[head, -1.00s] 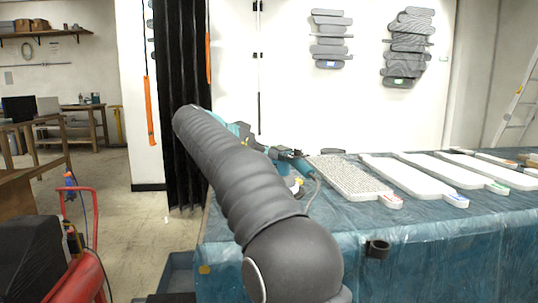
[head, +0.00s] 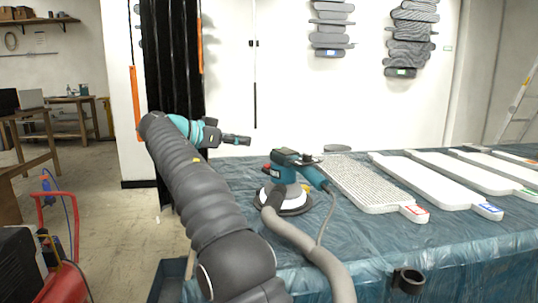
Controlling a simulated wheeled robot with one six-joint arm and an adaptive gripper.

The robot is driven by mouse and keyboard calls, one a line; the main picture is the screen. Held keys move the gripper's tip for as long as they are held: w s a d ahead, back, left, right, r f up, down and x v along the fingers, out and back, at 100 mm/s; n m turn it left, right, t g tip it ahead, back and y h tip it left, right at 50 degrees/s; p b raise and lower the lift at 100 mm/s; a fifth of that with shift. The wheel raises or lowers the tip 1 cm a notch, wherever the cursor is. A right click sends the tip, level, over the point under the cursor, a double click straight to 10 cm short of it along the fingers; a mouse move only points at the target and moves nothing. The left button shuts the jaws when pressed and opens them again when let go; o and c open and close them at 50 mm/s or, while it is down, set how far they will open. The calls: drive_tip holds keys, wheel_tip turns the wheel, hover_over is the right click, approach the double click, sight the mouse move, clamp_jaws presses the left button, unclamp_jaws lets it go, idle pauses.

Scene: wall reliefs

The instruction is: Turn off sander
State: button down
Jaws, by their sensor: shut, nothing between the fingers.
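The sander (head: 284,180) stands upright on the blue plastic-covered table (head: 240,172) in the head view. It has a teal and black body, a round pad and a grey hose (head: 305,245) that runs off toward the front. Its switch is too small to make out. My gripper (head: 246,140) is a small dark shape at the end of my arm, above the table's left part. It is shut and empty, up and to the left of the sander and apart from it.
Several flat grey and white boards (head: 432,180) with coloured tags lie right of the sander. A black ring holder (head: 408,280) is on the table's front edge. A red cart (head: 60,245) stands at the left. Wavy reliefs (head: 411,30) hang on the back wall.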

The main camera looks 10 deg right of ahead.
drive_tip(key=shift+a, duration=0.1)
drive_tip(key=shift+w, duration=0.1)
drive_tip(key=b+x, duration=0.1)
drive_tip(key=x, duration=0.9)
wheel_tip(320, 180, down, 3)
drive_tip(key=shift+f+b, duration=0.1)
drive_tip(key=shift+b, duration=0.4)
drive_tip(key=shift+f, duration=0.35)
